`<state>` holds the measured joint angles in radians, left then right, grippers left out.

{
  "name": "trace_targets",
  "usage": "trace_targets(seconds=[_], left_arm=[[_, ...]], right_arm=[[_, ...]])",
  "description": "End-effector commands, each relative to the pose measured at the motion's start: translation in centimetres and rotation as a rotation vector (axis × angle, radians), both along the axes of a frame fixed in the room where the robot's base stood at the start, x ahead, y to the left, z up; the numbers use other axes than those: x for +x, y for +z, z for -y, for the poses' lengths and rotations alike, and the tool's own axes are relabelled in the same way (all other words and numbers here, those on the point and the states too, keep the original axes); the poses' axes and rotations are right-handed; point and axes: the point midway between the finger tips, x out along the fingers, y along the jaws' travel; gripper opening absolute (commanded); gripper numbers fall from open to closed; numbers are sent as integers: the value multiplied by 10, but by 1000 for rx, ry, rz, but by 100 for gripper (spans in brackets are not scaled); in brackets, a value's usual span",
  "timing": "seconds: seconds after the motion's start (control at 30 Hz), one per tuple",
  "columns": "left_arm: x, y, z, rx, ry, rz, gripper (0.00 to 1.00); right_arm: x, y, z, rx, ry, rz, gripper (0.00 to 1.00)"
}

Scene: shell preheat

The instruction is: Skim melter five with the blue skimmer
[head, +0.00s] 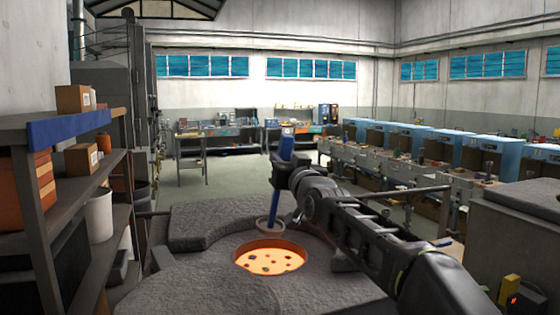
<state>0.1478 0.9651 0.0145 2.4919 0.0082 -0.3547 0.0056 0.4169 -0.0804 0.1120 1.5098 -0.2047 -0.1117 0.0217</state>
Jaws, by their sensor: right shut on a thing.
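The blue skimmer (276,203) stands nearly upright, tilted slightly, with its blue handle at the top and a round grey-brown head (262,225) at the bottom. My right gripper (282,168) is shut on the upper part of its handle. The melter (200,262) in front of me is grey and rough, with a round opening full of glowing orange melt (270,260). Several dark bits float on the melt. The skimmer head is at the far side of the opening; I cannot tell whether it touches anything. No number shows on the melter. My left gripper is not in view.
A shelf (72,130) with boxes and a white bucket (99,215) stands close on the left. A grey block (515,215) is on the right. A long bench line with blue machines (490,155) runs along the right. Open floor (235,180) lies beyond the melter.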

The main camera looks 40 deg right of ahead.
Motion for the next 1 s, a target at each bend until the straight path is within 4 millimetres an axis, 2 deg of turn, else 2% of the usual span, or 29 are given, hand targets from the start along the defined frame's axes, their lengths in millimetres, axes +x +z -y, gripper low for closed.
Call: trace_targets(seconds=[0.17,0.37,0.8,1.0], left_arm=[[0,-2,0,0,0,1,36],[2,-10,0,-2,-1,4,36],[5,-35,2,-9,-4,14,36],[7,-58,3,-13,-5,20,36]], right_arm=[[0,-2,0,-1,1,3,0],[0,-13,0,-1,1,2,0],[0,-55,0,-1,1,2,0],[0,-76,0,-1,1,3,0]])
